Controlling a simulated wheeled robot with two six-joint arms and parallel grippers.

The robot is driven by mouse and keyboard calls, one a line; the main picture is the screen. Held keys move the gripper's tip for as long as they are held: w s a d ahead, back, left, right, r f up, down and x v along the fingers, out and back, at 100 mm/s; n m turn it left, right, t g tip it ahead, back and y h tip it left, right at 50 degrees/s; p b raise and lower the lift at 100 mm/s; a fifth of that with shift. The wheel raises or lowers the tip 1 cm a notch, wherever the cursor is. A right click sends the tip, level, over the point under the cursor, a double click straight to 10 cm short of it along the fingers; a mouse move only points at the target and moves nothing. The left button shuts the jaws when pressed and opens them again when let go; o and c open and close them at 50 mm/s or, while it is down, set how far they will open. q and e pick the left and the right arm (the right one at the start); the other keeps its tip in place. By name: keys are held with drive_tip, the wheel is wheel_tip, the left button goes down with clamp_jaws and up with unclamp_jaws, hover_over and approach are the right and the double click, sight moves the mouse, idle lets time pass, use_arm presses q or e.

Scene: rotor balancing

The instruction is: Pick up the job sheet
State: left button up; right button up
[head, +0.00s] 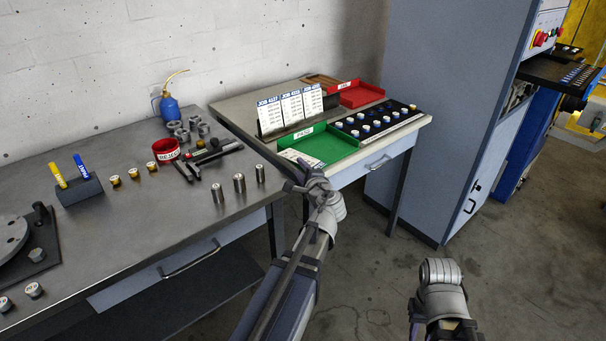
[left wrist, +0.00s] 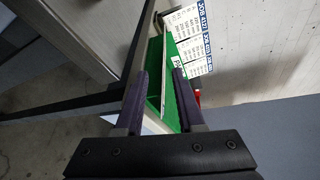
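My left gripper (head: 303,178) is at the near left corner of the green PASS tray (head: 325,146). In the left wrist view its two dark fingers (left wrist: 160,105) stand apart, with part of the green tray (left wrist: 186,103) seen between and beyond them. A white printed sheet (head: 296,156) lies at the tray's near left end, just beyond the fingers; I cannot tell whether they touch it. Several upright job cards with blue headings (head: 291,107) stand in a dark holder behind the tray, and they also show in the left wrist view (left wrist: 193,35).
A red tray (head: 361,95) and a dark board with several round pieces (head: 378,120) share the small table. The long steel bench (head: 130,213) at left holds metal cylinders, a red cup (head: 165,149) and markers (head: 58,174). A grey cabinet (head: 425,90) stands at right.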

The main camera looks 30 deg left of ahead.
sight(285, 150)
use_arm(q)
drive_tip(key=shift+w+a+r+m+t, duration=0.15)
drive_tip(key=shift+w+a+m+t, duration=0.25)
drive_tip(key=shift+a+m, duration=0.25)
drive_tip(key=shift+s+a+b+x, duration=0.15)
drive_tip(key=shift+b+x, duration=0.2)
drive_tip(key=shift+x, duration=1.6)
drive_tip(key=shift+s+a+b+x, duration=0.15)
drive_tip(key=shift+b+x, duration=0.15)
drive_tip(key=shift+x, duration=1.65)
drive_tip(key=shift+d, duration=0.1)
clamp_jaws()
